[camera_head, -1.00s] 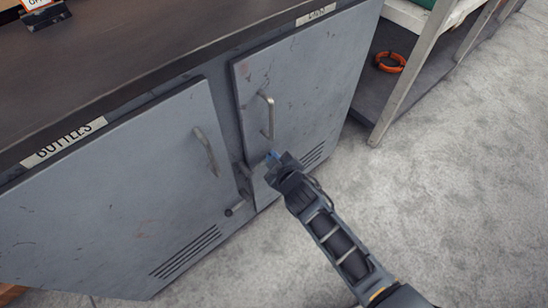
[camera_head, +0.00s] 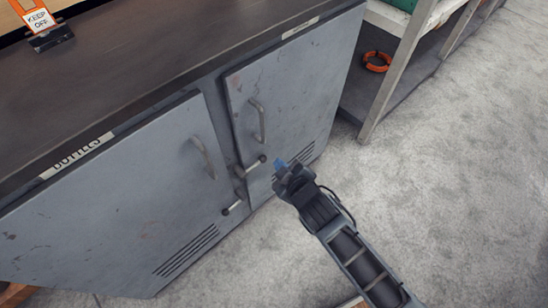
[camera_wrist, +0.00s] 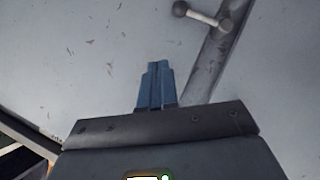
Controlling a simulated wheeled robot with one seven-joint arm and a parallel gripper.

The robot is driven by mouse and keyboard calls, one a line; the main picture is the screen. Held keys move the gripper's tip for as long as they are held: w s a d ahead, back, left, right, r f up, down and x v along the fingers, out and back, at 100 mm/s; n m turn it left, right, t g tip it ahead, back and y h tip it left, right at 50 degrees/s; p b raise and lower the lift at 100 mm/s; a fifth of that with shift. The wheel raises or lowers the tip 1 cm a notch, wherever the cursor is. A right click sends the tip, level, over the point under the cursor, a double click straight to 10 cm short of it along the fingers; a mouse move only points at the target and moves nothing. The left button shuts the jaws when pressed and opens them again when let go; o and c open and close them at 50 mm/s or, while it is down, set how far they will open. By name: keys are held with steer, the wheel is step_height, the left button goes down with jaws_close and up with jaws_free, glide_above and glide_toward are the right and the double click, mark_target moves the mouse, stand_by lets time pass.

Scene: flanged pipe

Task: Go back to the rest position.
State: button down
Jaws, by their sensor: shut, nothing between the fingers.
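My gripper (camera_head: 280,166) has blue fingertips and is in front of the lower part of the right cabinet door (camera_head: 285,105). Its fingers are together and empty. In the wrist view the blue fingers (camera_wrist: 156,86) point at a grey cabinet surface, apart from the latch handle (camera_wrist: 203,16) at the top. In the head view that latch handle (camera_head: 250,166) lies across the gap between the doors, just left of my gripper. Both cabinet doors look closed.
The left door (camera_head: 130,190) carries a "BOTTLES" label (camera_head: 78,155) above it. A second small latch (camera_head: 232,207) is at its lower right. A "KEEP OFF" sign (camera_head: 40,20) stands on the dark countertop (camera_head: 150,60). A shelf with an orange coil (camera_head: 377,61) is at right. Open floor (camera_head: 430,180) lies right.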

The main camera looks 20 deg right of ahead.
steer(key=shift+s+d+r, duration=0.1)
steer(key=shift+s+r, duration=0.2)
steer(key=shift+s, duration=0.15)
steer(key=s+d+r+m+p, duration=0.1)
steer(key=s+r, duration=0.2)
steer(key=s, duration=0.7)
steer(key=s+d+r+m, duration=0.15)
steer(key=s+r, duration=0.25)
steer(key=s, duration=0.6)
steer(key=s+r+m+t, duration=0.1)
steer(key=s+r+m, duration=0.1)
steer(key=s+r, duration=0.5)
steer(key=s+r+m+t+p, duration=0.1)
steer(key=s+r+m, duration=0.1)
steer(key=s+r, duration=0.5)
step_height(320, 180, up, 6)
steer(key=shift+s+f, duration=0.25)
steer(key=shift+s, duration=0.05)
steer(key=shift+m, duration=0.25)
